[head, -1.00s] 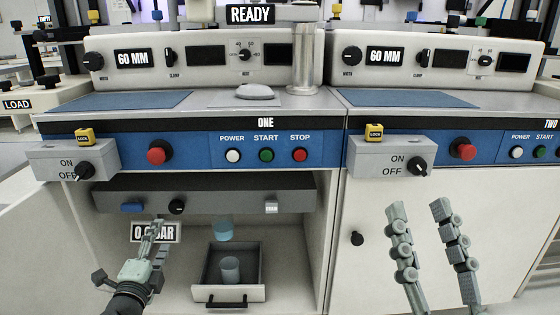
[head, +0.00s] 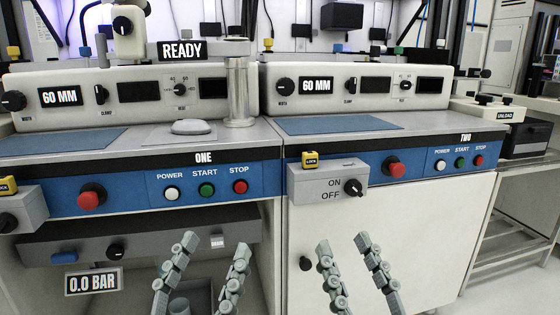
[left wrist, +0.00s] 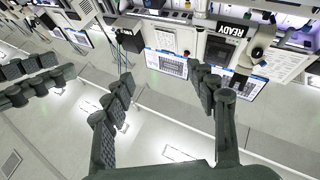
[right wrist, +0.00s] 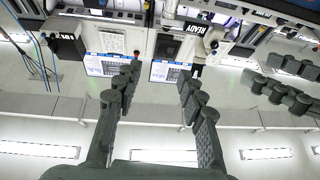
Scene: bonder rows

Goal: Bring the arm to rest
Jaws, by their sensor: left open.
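My left gripper (head: 216,246) is in the head view's lower middle, in front of the open cabinet of machine ONE. Its two grey fingers point up and stand apart with nothing between them. My right gripper (head: 342,244) is beside it, in front of the closed white door of machine TWO, also open and empty. In the left wrist view the left fingers (left wrist: 163,76) are spread and empty. In the right wrist view the right fingers (right wrist: 159,76) are spread and empty.
Machine TWO's lock box (head: 328,181) juts out above my right gripper. An UNLOAD bench (head: 505,113) stands at right.

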